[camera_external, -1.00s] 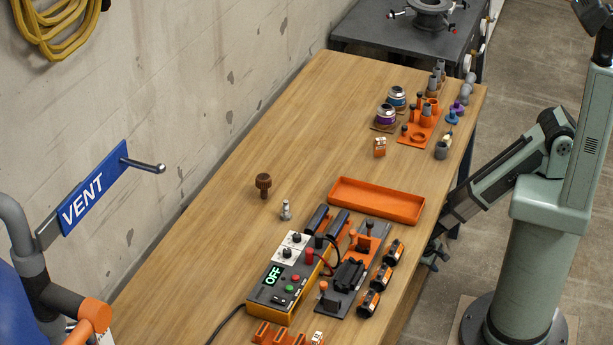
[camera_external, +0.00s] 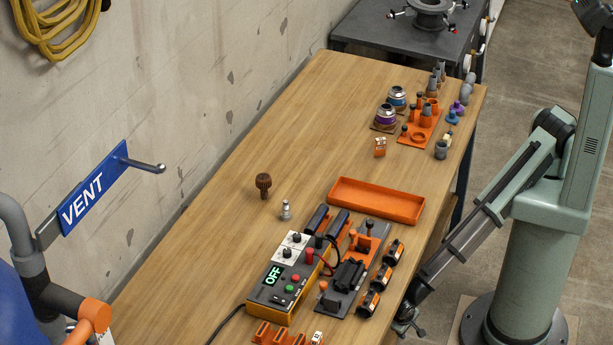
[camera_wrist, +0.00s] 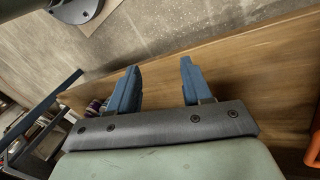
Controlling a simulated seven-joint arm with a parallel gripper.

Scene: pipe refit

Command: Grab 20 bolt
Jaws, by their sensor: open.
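My gripper (camera_wrist: 157,85) shows two blue fingers standing well apart in the wrist view, with nothing between them. In the external view my gripper (camera_external: 407,322) hangs low beside the table's right edge, clear of the tabletop items. A small silver bolt-like piece (camera_external: 286,209) stands upright on the table, left of the orange tray. A brown knobbed piece (camera_external: 263,182) stands behind it. No number 20 can be read on either, so I cannot tell which thing is the 20 bolt. Neither piece can be made out in the wrist view.
An empty orange tray (camera_external: 376,201) lies mid-table. The control box (camera_external: 284,278) reads OFF, with a grey tool plate (camera_external: 338,300) and black cylinders (camera_external: 368,303) beside it. Orange holders (camera_external: 418,133) and cans (camera_external: 386,117) stand farther back. The table's left strip is mostly clear.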

